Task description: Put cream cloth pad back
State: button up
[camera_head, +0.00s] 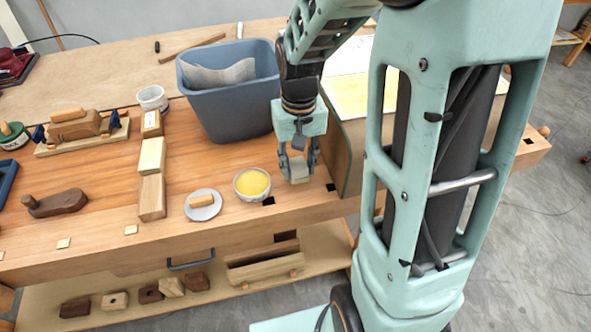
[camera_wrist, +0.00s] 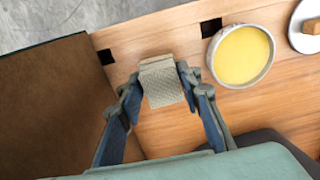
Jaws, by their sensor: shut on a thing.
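The cream cloth pad (camera_head: 298,171) is a small folded block held between the fingers of my gripper (camera_head: 298,160). In the wrist view the pad (camera_wrist: 161,83) sits between the two fingertips (camera_wrist: 160,84), its woven face showing. My gripper is shut on it and points down over the front part of the workbench (camera_head: 230,163). The pad is just right of the bowl of yellow paste (camera_head: 252,184). I cannot tell whether its lower end touches the bench.
A blue-grey bin (camera_head: 228,117) stands behind and left of my gripper. A saucer (camera_head: 203,212) with a small block is left of the bowl.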

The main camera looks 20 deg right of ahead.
aim_at(299, 164)
jog(key=shift+s+f+b, duration=0.1)
jog(key=shift+f+b, duration=0.4)
jog(key=shift+f, duration=0.65)
jog(key=shift+f, duration=0.25)
jog(key=o, duration=1)
jog(key=shift+r, duration=0.1)
notch_tip(299, 164, up, 12)
jog(key=shift+r+p, duration=0.2)
jog(key=shift+p, duration=0.4)
